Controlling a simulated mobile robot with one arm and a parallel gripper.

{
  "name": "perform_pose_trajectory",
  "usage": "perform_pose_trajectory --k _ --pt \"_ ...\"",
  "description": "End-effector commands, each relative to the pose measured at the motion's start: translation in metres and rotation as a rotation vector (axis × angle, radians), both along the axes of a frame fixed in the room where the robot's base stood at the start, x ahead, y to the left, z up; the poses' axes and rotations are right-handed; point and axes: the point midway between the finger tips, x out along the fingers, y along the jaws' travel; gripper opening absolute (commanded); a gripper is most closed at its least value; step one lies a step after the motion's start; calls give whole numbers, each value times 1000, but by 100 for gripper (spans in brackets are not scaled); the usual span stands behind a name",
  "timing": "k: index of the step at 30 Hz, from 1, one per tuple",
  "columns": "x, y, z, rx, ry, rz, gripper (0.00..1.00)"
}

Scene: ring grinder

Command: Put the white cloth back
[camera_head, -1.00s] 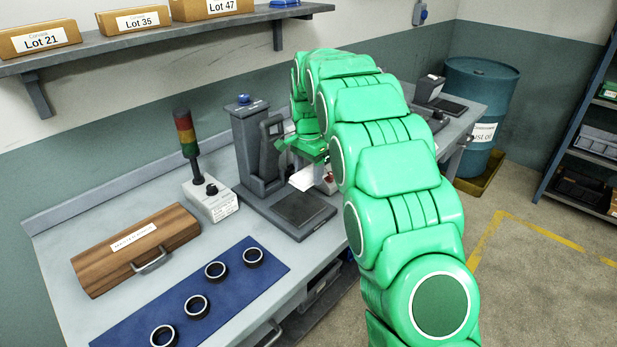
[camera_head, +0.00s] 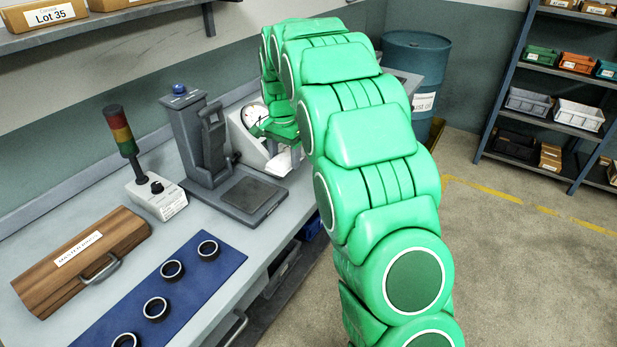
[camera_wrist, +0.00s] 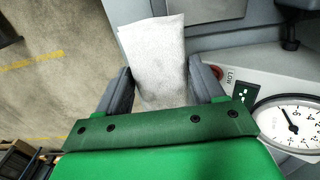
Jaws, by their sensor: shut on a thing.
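The white cloth (camera_wrist: 157,55) is a folded, slightly smudged piece in the wrist view. It sits between the two dark fingers of my gripper (camera_wrist: 162,88), which is shut on it. It extends beyond the fingertips, over the edge of the grey bench and partly over the floor. In the head view my gripper (camera_head: 279,134) is at the front of the white gauge unit, right of the grey press.
The dial gauge (camera_wrist: 289,124) is close beside my gripper. The grey press (camera_head: 200,145), a signal tower (camera_head: 122,131), a wooden case (camera_head: 82,262) and a blue mat (camera_head: 182,300) with several dark rings stand on the bench. A blue drum (camera_head: 410,70) stands behind.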

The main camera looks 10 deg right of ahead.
Motion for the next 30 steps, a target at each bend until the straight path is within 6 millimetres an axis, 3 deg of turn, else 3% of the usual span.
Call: perform_pose_trajectory --k 3,7,12,16,20,30 --pt "-19 -35 5 -1 -2 -5 35" --pt "-38 -65 6 0 1 -3 35" --pt "-55 -89 8 1 -2 -2 35" --pt "-61 -97 7 1 -2 1 35" --pt "-56 -100 4 1 -2 2 35" --pt "-20 -102 -12 1 -1 2 35"
